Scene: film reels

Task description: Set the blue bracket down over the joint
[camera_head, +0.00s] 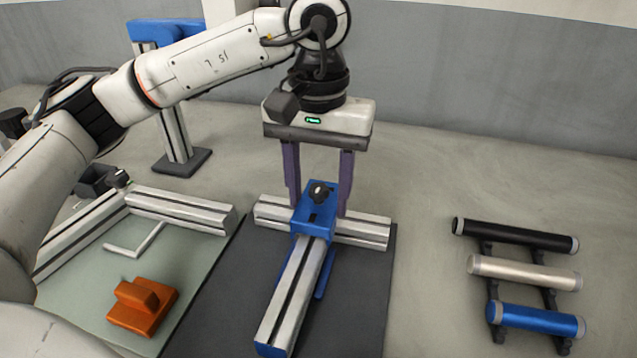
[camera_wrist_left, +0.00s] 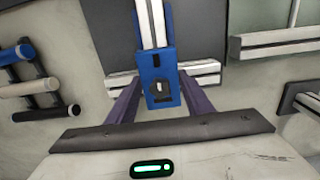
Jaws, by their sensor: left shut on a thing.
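The blue bracket (camera_head: 316,218), with a black knob on top, sits at the T-shaped joint where the long silver rail (camera_head: 291,300) meets the silver cross rail (camera_head: 365,229). My left gripper (camera_head: 319,206) points down with its purple fingers on either side of the bracket, shut on it. In the left wrist view the bracket (camera_wrist_left: 158,68) shows between the fingers of my left gripper (camera_wrist_left: 160,82), over the end of the long rail (camera_wrist_left: 150,22). I cannot tell whether the bracket rests fully on the rails. My right gripper is out of view.
The rails lie on a dark mat (camera_head: 361,300). A pale green board (camera_head: 195,255) at left carries an orange block (camera_head: 143,306) and rails. A blue-topped stand (camera_head: 175,135) is behind. Black, silver and blue cylinders (camera_head: 537,320) lie on a rack at right.

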